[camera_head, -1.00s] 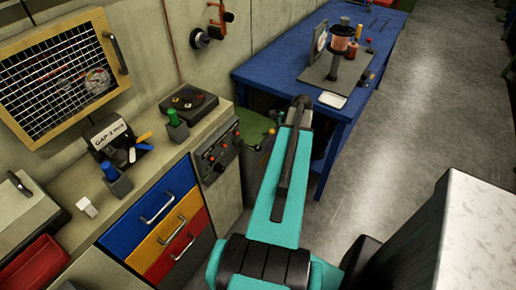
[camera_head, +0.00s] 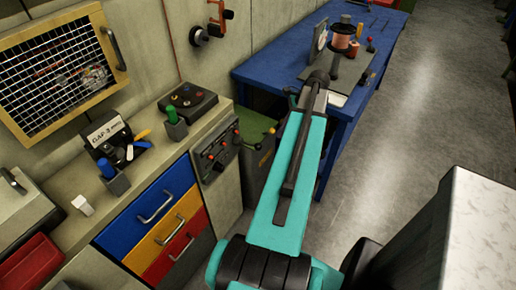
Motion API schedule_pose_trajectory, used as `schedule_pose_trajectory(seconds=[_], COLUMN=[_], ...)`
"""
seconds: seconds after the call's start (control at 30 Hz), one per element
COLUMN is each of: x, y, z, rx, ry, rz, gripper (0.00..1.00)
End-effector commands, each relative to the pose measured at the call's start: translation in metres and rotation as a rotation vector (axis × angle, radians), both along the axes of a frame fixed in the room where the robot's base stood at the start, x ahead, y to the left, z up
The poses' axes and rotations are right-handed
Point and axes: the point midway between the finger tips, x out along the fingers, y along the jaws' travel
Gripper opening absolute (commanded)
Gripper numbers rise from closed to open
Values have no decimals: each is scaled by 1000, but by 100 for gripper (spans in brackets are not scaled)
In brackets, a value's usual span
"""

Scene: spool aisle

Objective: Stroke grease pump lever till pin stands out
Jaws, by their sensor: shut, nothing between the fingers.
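No part is plainly a grease pump, and I cannot make out an indicator pin. A green housing (camera_head: 257,128) stands between the grey cabinet and the blue table, with a small orange knob (camera_head: 272,130) beside it. It may be the pump, but my arm hides part of it. My teal arm reaches away from me toward the blue table's near edge. Its far end covers part of the fixture on the table. My gripper is hidden behind the arm, so its fingers do not show.
The blue table (camera_head: 275,68) carries a copper-coloured spool (camera_head: 342,42) on a stand and a red-knobbed lever (camera_head: 369,42). The grey cabinet has a control panel (camera_head: 215,152) and coloured drawers (camera_head: 152,205). A white-topped block (camera_head: 480,220) stands close at right. The floor (camera_head: 420,100) beyond is clear.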

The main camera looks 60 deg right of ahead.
Motion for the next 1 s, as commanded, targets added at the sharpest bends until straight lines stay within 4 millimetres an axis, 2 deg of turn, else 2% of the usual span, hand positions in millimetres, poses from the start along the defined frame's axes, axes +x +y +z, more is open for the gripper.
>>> schedule_pose_trajectory(seconds=[0.2, 0.4, 1.0], x=[-9, -14, -15], y=[-7, -10, -11], z=[21, 34, 38], rx=[-2, -1, 0], ry=[0, -1, 0], rz=[-1, 0, 0], gripper=[0, 0, 0])
